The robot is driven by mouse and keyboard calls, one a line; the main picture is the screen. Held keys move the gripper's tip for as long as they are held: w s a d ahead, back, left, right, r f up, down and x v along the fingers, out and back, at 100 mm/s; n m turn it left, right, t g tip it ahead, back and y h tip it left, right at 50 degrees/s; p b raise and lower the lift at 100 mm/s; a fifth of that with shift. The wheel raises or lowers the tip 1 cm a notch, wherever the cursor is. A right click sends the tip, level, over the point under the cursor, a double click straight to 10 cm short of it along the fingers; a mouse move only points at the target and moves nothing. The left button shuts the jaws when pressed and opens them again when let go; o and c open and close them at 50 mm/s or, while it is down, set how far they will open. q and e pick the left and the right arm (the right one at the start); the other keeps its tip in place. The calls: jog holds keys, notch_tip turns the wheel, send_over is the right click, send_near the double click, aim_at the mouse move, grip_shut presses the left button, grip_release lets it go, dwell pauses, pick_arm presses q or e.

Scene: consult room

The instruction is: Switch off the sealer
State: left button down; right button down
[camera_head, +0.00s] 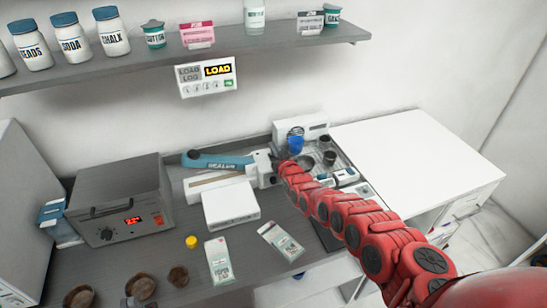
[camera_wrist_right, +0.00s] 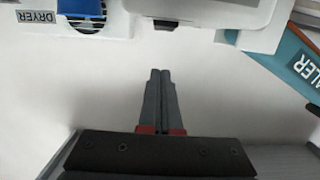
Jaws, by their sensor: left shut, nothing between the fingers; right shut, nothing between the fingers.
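The sealer (camera_head: 222,163) lies on the bench in the head view, with a blue lever arm bearing its label and a pale base. A white block (camera_head: 262,166) is at its right end. My red right arm reaches in from the lower right, and its gripper (camera_head: 277,165) is close beside that block; contact cannot be told. In the right wrist view the gripper (camera_wrist_right: 160,72) is shut and empty before a pale surface. The sealer's blue arm (camera_wrist_right: 292,58) shows at the right edge there. The sealer's switch cannot be made out. My left gripper is not in view.
A white device with a blue part (camera_head: 296,139) stands behind my gripper; a dryer label (camera_wrist_right: 37,16) shows in the wrist view. A grey oven (camera_head: 120,200) is at left. A white box (camera_head: 230,205) and packets (camera_head: 220,262) lie in front. The white cabinet top (camera_head: 420,150) is clear.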

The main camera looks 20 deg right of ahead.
jog(key=shift+w+f+b, duration=0.15)
jog(key=shift+f+b, duration=0.3)
jog(key=shift+f, duration=1.5)
jog(key=shift+a+r, duration=0.1)
